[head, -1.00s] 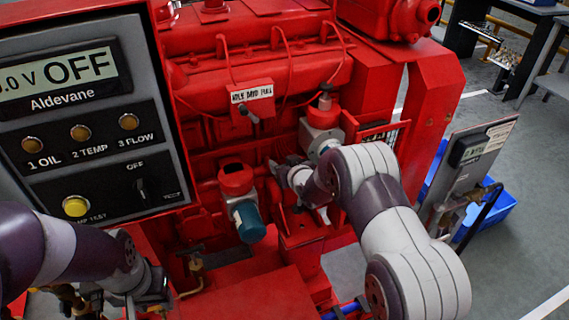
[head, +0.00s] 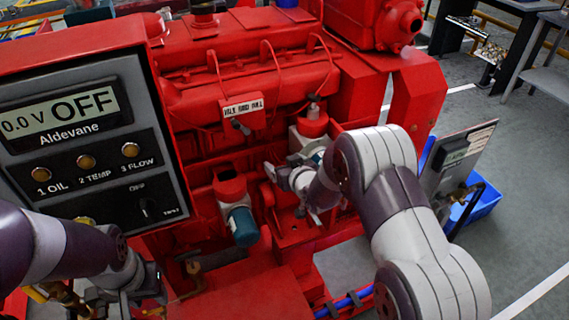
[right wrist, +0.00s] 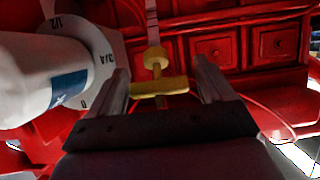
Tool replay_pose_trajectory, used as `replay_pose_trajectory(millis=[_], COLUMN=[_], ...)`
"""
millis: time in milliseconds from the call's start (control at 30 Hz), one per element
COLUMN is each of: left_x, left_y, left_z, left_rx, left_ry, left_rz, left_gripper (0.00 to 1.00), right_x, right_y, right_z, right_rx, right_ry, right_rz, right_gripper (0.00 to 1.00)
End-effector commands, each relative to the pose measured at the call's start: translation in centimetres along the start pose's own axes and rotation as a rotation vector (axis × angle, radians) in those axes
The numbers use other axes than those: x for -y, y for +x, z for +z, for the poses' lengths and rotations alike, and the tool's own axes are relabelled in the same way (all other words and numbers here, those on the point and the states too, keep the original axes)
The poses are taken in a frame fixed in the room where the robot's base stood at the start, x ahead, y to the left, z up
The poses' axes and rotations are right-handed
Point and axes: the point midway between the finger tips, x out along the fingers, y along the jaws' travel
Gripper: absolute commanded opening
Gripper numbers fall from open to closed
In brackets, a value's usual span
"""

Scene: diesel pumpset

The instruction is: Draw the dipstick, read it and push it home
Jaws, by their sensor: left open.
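The dipstick (right wrist: 158,87) shows in the right wrist view as a yellow T-shaped handle, with a yellow collar and a pale stem beyond it. My right gripper (right wrist: 162,80) is open, its two fingers on either side of the handle with a visible gap on each side. In the head view my right gripper (head: 272,174) is at the red engine's side (head: 250,150), and I cannot make out the dipstick there. My left gripper (head: 135,292) is open and empty at the lower left, below the control panel (head: 85,125).
A white cylinder with a marked dial (right wrist: 60,75) stands close left of my right gripper. A blue-capped red fitting (head: 243,225) sticks out left of my right arm. A tilted grey board (head: 455,155) and blue bin (head: 480,205) stand at right. Open floor lies right.

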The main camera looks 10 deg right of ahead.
Motion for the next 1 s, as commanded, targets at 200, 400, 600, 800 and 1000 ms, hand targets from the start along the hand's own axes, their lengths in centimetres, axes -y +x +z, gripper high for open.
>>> replay_pose_trajectory(millis=[200, 400, 600, 800, 1000], left_x=[0.0, 0.0, 0.0, 0.0, 0.0], left_y=[0.0, 0.1, 0.2, 0.1, 0.1], left_z=[0.0, 0.0, 0.0, 0.0, 0.0], left_rx=[0.0, 0.0, 0.0, 0.0, 0.0], left_ry=[0.0, 0.0, 0.0, 0.0, 0.0], left_rz=[0.0, 0.0, 0.0, 0.0, 0.0], left_gripper=[0.43, 0.43, 0.43, 0.43, 0.43], right_x=[0.0, 0.0, 0.0, -0.1, 0.0], right_y=[-0.2, -3.1, -8.1, -11.8, -12.7], right_z=[0.0, -0.1, 0.0, 0.0, 0.0], right_rx=[0.0, -0.001, -0.001, -0.001, 0.0], right_ry=[0.0, 0.0, 0.0, 0.0, -0.001], right_rz=[0.0, 0.001, 0.001, 0.001, 0.0], right_gripper=[0.81, 0.81, 0.81, 0.81, 0.81])
